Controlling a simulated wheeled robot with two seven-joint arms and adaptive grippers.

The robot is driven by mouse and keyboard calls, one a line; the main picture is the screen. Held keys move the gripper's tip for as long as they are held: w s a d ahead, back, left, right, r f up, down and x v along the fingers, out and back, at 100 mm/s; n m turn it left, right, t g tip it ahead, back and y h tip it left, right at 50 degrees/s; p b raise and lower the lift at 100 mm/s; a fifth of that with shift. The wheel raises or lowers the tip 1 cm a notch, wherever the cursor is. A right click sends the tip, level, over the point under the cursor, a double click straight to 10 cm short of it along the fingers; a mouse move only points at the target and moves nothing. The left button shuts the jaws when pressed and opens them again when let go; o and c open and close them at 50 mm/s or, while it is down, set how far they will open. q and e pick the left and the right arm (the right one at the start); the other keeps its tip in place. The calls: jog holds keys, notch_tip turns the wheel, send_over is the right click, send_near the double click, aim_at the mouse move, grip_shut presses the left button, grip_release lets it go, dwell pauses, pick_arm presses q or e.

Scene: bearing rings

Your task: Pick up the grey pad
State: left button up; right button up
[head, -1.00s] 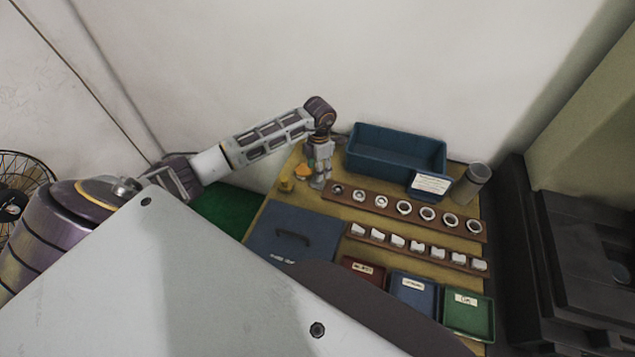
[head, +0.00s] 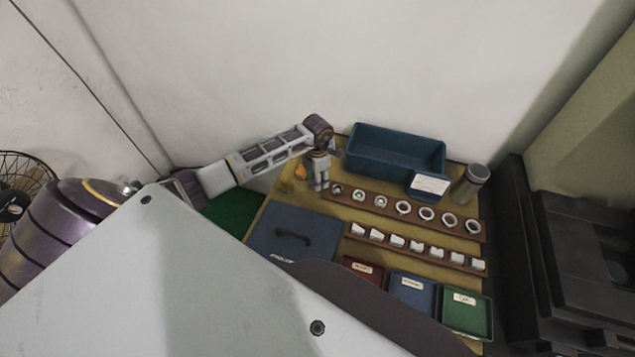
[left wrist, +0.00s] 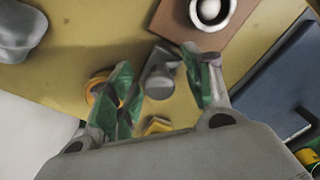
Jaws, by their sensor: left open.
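My left gripper (head: 319,180) points down at the back left of the yellow work board. In the left wrist view its two green-lined fingers (left wrist: 165,95) are open. A small grey piece with a rounded end (left wrist: 160,78) shows between them, apparently the grey pad; I cannot tell whether a finger touches it. In the head view the gripper hides it. A smooth grey object (left wrist: 18,28) lies farther off at the upper left of the wrist view. My right gripper is not in view.
An orange ring-like piece (left wrist: 98,90) is beside the left finger, and a yellow piece (left wrist: 157,125) is close by. A brown ring rack (head: 390,206) starts just right of the gripper. A blue bin (head: 395,150) stands behind, a blue handled lid (head: 275,238) in front.

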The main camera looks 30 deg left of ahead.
pick_arm(q)
grip_shut()
dwell(0.4)
notch_tip(320, 180, up, 9)
jog(key=shift+r+b, duration=0.1)
jog(key=shift+b, duration=0.2)
jog(key=shift+r, duration=0.45)
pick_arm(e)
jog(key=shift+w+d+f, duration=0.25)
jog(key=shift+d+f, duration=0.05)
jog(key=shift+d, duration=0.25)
